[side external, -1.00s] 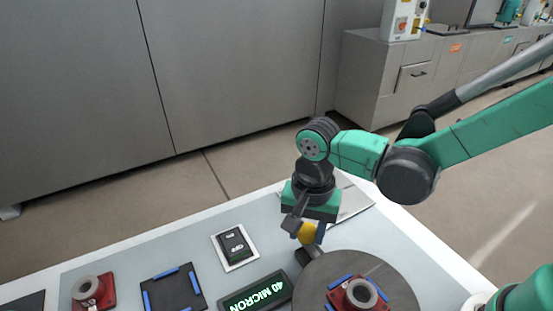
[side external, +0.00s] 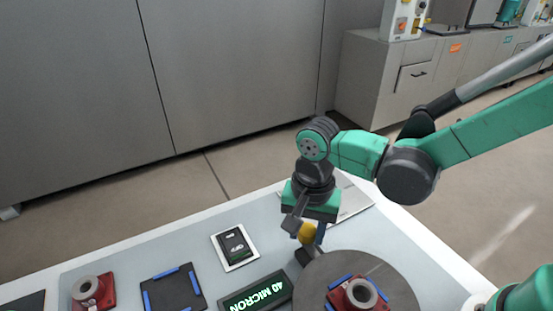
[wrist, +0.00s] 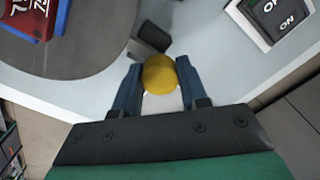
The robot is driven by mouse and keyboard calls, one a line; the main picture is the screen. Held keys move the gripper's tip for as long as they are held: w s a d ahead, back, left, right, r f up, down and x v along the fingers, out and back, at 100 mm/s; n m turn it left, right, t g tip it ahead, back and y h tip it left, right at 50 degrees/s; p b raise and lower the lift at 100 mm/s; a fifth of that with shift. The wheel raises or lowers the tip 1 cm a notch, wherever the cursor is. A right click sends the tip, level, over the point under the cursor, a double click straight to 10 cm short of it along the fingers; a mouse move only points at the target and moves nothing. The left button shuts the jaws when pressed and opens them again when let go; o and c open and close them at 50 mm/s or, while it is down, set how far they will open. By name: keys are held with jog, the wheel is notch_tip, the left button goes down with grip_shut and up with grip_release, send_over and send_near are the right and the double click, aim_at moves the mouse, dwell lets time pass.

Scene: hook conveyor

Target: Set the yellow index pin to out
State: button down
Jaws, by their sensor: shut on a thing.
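The yellow index pin (side external: 307,233) shows as a round yellow knob beside the grey round turntable (side external: 391,271). In the wrist view the yellow knob (wrist: 160,74) sits between the two blue fingers. My gripper (wrist: 158,80) is shut on it; in the side view my gripper (side external: 308,226) points down over the knob. A dark block (wrist: 150,36) lies just beyond the knob, at the turntable's edge. The lower part of the pin is hidden by the knob and fingers.
A display reading "40 MICRON" (side external: 256,294) and a black rocker switch (side external: 235,246) stand left of the pin. A red fixture (side external: 357,294) with a grey ring sits on the turntable. A blue-cornered dark pad (side external: 172,289) and another red part (side external: 92,291) lie further left.

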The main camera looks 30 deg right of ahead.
dwell(0.5)
jog(key=shift+w, duration=1.1)
jog(key=shift+c, duration=2.3)
grip_release()
jog(key=shift+r, duration=0.1)
jog(key=shift+r, duration=2.75)
jog(key=s+d+r+n+t, duration=0.1)
jog(key=d+r+n+t, duration=0.1)
jog(key=d, duration=0.4)
jog(key=s+d+r+n+t, duration=0.1)
jog(key=s+d+n+t, duration=0.1)
jog(key=d+n+t, duration=0.3)
jog(key=d+n, duration=0.2)
jog(key=shift+s+d+r, duration=0.25)
jog(key=shift+d+r, duration=0.05)
jog(key=shift+r, duration=0.1)
